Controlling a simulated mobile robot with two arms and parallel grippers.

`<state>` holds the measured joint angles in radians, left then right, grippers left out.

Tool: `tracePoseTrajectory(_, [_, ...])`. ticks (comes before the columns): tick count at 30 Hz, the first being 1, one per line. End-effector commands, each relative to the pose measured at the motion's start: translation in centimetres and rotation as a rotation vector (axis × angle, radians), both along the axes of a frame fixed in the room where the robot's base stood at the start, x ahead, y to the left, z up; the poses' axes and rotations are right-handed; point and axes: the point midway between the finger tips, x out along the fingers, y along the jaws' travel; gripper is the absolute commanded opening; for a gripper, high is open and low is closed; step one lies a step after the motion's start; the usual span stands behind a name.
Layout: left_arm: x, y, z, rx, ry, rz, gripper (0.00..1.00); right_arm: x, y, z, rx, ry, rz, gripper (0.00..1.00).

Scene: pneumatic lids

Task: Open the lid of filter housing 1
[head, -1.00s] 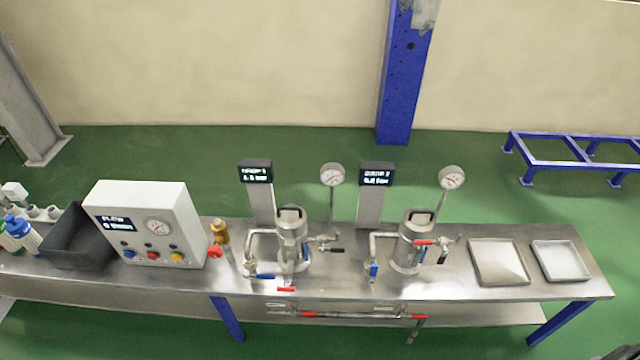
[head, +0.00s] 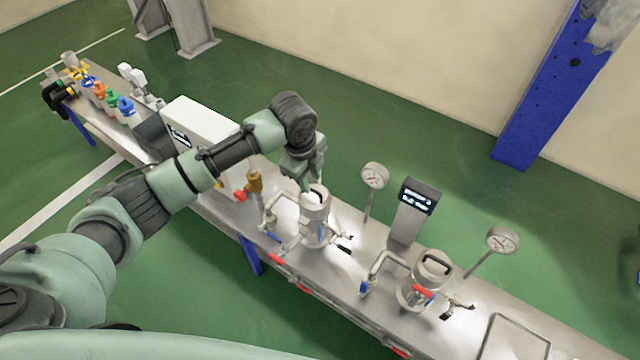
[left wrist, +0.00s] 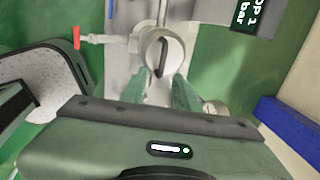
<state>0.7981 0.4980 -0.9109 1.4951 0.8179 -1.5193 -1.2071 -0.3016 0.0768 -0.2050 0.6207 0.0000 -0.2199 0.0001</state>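Filter housing 1 (head: 315,228) is a steel cylinder with piping on the bench; its lid (head: 318,196) appears shut. In the left wrist view, the round lid (left wrist: 150,47) shows a dark bar handle (left wrist: 161,58) running across its top. My left gripper (head: 310,183) is above and beside this lid, reaching down from the left. In the left wrist view its fingers (left wrist: 160,88) are apart with nothing held; the handle lies just beyond the gap, and contact cannot be told. A red-handled valve (left wrist: 77,38) sits on a side pipe. My right gripper is not in view.
Housing 2 (head: 428,280) stands to the right, with a display (head: 417,198) and gauge (head: 502,240) behind it. Another gauge (head: 375,176) stands close to housing 1. A white control box (head: 195,125) is partly behind my arm. A tray (head: 513,340) lies at the right.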

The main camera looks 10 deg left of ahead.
Motion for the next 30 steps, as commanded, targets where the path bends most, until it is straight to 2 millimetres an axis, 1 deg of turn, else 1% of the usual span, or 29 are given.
tracePoseTrajectory(1, [0.1,-0.2,-0.8,-0.001,0.004,0.002,0.31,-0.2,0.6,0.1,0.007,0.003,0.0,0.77])
tracePoseTrajectory(4, [0.4,-0.3,-2.4,-0.001,0.003,0.001,0.31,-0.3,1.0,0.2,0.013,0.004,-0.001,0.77])
tracePoseTrajectory(9, [0.8,-0.4,-4.2,-0.003,0.0,0.002,0.31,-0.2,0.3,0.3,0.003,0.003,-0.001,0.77])
tracePoseTrajectory(15, [0.9,-0.4,-4.8,-0.002,-0.002,0.002,0.31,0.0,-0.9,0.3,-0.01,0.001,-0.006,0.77])
tracePoseTrajectory(19, [0.9,-0.4,-4.8,-0.002,-0.002,0.002,0.31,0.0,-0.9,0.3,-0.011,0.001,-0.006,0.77])
tracePoseTrajectory(20, [0.9,-0.4,-4.8,-0.002,-0.002,0.002,0.28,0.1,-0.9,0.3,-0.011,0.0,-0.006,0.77])
tracePoseTrajectory(21, [0.9,-0.4,-4.8,-0.002,-0.002,0.002,0.17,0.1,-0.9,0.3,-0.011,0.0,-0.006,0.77])
tracePoseTrajectory(23, [0.9,-0.4,-4.8,-0.002,-0.002,0.002,0.0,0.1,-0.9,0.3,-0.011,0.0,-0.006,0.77])
tracePoseTrajectory(30, [0.9,-0.4,-4.7,-0.003,-0.002,0.002,0.0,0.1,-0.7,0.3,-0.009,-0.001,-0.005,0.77])
